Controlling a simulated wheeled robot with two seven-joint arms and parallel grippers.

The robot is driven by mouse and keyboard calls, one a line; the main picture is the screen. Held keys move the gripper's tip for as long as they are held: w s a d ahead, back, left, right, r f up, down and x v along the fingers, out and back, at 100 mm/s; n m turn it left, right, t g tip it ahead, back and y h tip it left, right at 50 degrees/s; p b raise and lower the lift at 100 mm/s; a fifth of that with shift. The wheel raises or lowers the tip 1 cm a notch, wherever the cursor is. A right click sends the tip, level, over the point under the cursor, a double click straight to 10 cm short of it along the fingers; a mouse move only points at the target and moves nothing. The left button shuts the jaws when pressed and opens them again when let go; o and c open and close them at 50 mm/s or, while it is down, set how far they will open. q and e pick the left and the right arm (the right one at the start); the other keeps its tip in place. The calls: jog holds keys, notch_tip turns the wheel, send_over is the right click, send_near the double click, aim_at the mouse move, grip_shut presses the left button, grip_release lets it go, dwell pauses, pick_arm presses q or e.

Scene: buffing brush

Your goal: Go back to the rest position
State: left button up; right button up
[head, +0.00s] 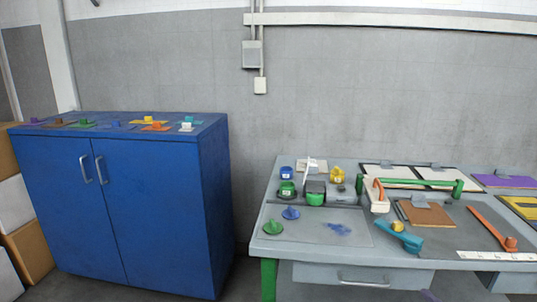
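Neither of my grippers shows in the head view. The grey workbench (300,237) stands at the right. A teal tool (394,235) with a yellow knob lies near its front edge, and an orange tool (487,225) with a knob lies farther right. Green and blue knobbed pieces, one a green cone (273,227) and one a blue cone (291,213), stand on the left part. I cannot tell which item is the buffing brush.
A blue two-door cabinet (150,213) stands at the left, with several coloured knobbed plates on top. A green-ended rail (420,182) and clipboards stand towards the bench's back. Stacked boxes (28,250) sit at the far left. A floor gap separates cabinet and bench.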

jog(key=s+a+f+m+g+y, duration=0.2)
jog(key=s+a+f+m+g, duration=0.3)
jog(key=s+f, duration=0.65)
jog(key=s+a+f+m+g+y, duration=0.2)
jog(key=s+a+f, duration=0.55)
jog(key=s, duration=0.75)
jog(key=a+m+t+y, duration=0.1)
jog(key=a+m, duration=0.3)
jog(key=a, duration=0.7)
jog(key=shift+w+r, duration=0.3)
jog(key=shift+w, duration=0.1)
